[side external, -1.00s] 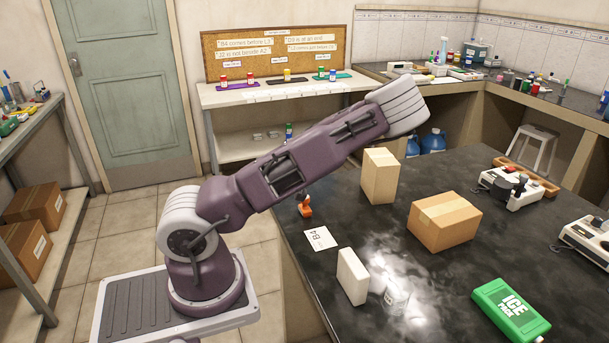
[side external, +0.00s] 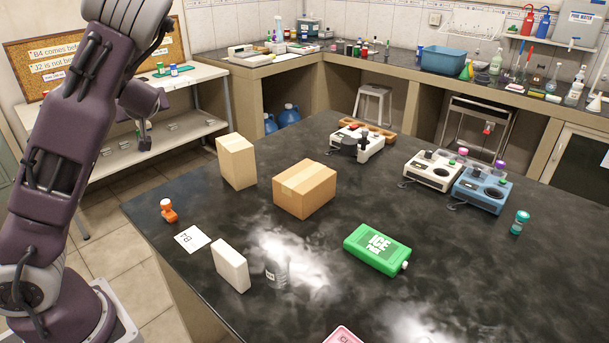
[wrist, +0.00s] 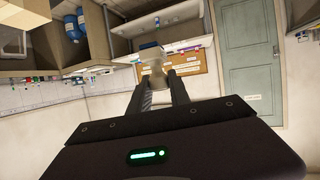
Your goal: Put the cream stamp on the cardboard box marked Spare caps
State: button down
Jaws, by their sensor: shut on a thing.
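My gripper (wrist: 159,77) is shut on a pale cream object (wrist: 152,55), which looks like the cream stamp, held up in the air between the fingertips. In the side view my gripper (side external: 144,135) hangs beyond the bench's left edge, and what it holds is too small and dark to make out. Two cardboard boxes stand on the black bench: a tall one (side external: 236,163) and a wider, lower one (side external: 304,190). No marking is readable on either, so I cannot tell which is Spare caps. My gripper is well apart from both boxes.
A green ice pack (side external: 377,249) lies in front. Instruments (side external: 433,170) stand at the back right. Bare bench surrounds the boxes.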

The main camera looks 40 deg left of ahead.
jog(key=w+d+f+m+t+h, duration=0.2)
jog(key=w+d+m+t, duration=0.25)
jog(key=w, duration=0.35)
jog(key=w+d+f+m+t+h, duration=0.25)
jog(key=w+d, duration=0.25)
jog(key=w, duration=0.4)
jog(key=w+d+r+m+t+h, duration=0.1)
jog(key=w+d+r+m+h, duration=0.3)
jog(key=d, duration=0.6)
jog(key=w+d+r+m+t+h, duration=0.1)
jog(key=w+d+m+t+h, duration=0.1)
jog(key=w+d+m+h, duration=0.6)
jog(key=n+y, duration=0.1)
jog(key=n, duration=0.1)
send_over(305, 174)
notch_tip(305, 174, down, 15)
jog(key=shift+r, duration=0.2)
jog(key=c, duration=1.2)
grip_release()
jog(key=shift+f, duration=0.1)
